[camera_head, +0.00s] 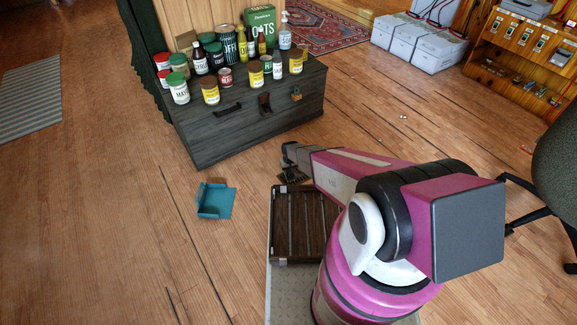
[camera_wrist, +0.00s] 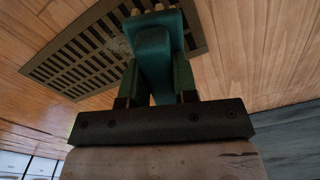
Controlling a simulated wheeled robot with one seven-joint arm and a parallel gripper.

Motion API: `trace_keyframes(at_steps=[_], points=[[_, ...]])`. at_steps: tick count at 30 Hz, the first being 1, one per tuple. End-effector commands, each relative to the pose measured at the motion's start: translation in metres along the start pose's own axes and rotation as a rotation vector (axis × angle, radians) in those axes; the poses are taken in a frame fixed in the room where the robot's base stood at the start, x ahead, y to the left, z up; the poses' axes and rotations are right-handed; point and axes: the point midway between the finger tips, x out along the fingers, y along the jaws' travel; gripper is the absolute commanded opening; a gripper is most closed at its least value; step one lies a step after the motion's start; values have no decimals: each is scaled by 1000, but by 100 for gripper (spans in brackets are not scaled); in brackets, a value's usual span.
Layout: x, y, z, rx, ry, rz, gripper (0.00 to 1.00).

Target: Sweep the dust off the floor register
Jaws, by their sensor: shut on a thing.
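The floor register (camera_wrist: 75,62) is a brown slotted grille set in the wood floor, filling the upper left of the wrist view. A teal brush (camera_wrist: 153,50) with pale bristle tips lies across its right part in that view. My gripper (camera_wrist: 158,88) is shut on the brush. I cannot tell whether the bristles touch the grille. A greyish patch shows on the slats beside the brush, but dust is hard to make out. In the head view my gripper (camera_head: 291,155) is low in front of the chest, and my arm hides much of the register (camera_head: 290,178).
A teal dustpan (camera_head: 215,201) lies on the floor to the left. A dark chest (camera_head: 235,128) with several jars and bottles stands just behind my gripper. A dark office chair (camera_head: 556,165) is at the right.

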Motion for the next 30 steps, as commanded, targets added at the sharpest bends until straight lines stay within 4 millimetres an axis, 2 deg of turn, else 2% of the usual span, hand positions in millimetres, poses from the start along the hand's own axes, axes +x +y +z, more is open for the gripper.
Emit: trace_keyframes(at_steps=[18, 30], points=[[-54, 5, 10, 3, -1, 0, 0], [-58, 6, 10, 3, -1, 0, 0]])
